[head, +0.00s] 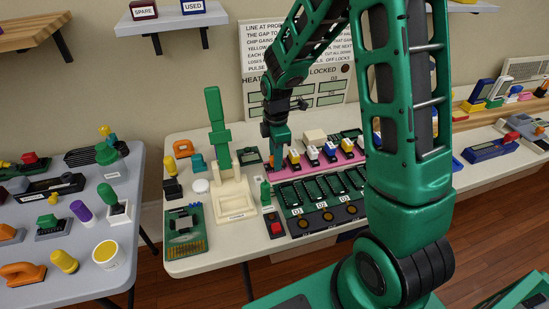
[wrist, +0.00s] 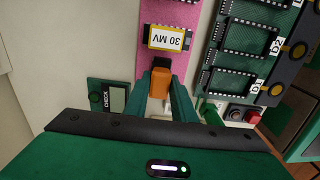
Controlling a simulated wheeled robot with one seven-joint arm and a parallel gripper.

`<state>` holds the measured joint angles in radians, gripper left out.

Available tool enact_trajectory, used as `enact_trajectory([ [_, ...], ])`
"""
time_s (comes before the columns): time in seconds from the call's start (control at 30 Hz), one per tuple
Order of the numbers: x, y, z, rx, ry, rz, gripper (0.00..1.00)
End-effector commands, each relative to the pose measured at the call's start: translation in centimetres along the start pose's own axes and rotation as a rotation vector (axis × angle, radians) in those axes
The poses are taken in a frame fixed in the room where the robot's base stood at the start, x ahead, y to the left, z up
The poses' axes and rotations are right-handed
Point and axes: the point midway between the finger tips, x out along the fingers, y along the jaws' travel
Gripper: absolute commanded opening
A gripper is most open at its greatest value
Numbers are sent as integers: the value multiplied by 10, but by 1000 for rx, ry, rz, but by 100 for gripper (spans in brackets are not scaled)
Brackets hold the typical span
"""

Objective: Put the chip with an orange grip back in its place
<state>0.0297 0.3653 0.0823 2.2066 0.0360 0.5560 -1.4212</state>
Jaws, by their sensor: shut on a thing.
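In the wrist view an orange grip (wrist: 161,83) stands between the two green fingers of my gripper (wrist: 165,100), which are shut on it. The chip body under the grip is mostly hidden by the grip and fingers. The held chip is over the near end of a pink strip (wrist: 168,14); I cannot tell whether it touches it. In the head view my gripper (head: 279,152) points down at the left end of the pink strip (head: 295,172). A dark green socket board (wrist: 246,40) lies beside the strip; it also shows in the head view (head: 318,208).
A yellow-edged chip (wrist: 170,38) labelled "30 MV" sits close beyond the held one. A small CHECK display (wrist: 117,98) is left of my fingers. A red button (wrist: 235,113) is to the right. A cream stand with a green lever (head: 234,197) rises left of my gripper.

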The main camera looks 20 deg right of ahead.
Motion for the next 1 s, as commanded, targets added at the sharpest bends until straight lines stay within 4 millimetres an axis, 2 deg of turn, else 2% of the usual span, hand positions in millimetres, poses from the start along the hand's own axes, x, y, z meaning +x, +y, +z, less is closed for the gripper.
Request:
enact_trajectory([
  [0.1, 2, 0, 0, 0, 0, -1, 0],
  [0.13, 2, 0, 0, 0, 0, -1, 28],
  [0.2, 1, 0, 0, 0, 0, -1, 42],
  [0.5, 0, 0, 0, 0, 0, 0, 42],
  [0.63, -9, 1, 0, 0, 0, 2, 42],
  [0.77, -29, 1, 0, 0, 0, 4, 42],
  [1.0, -78, 1, 0, 0, 0, 4, 42],
])
